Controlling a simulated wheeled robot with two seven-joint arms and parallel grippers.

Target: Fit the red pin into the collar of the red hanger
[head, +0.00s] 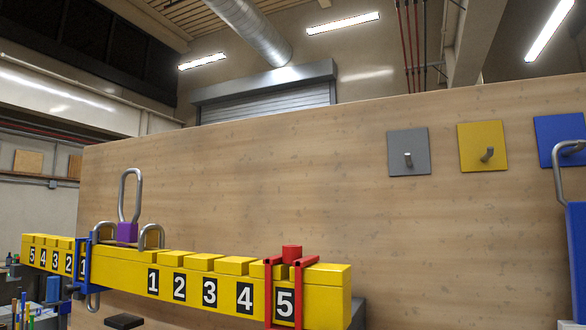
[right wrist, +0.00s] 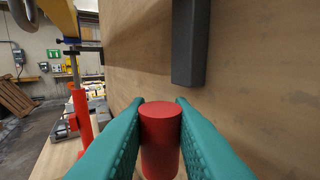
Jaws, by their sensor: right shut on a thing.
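The red pin (right wrist: 160,138) is a plain red cylinder, upright between the two teal fingers of my right gripper (right wrist: 160,110). The gripper is shut on it, and the pin's lower end is out of frame. In the head view the red hanger (head: 269,290) straddles the yellow beam at the number 5, with a short red cylinder (head: 291,253) on top between its bars. In the right wrist view a red upright part (right wrist: 82,118) stands to the left, apart from the pin; I cannot tell whether it belongs to the hanger. The collar is not clearly visible. My left gripper is not in view.
The numbered yellow beam (head: 180,262) runs along a wooden panel (head: 300,170). A blue hanger (head: 82,262) and a purple block (head: 127,232) are on its left part. A dark grey post (right wrist: 190,45) hangs beyond the pin. Hooked plates (head: 408,140) are on the panel.

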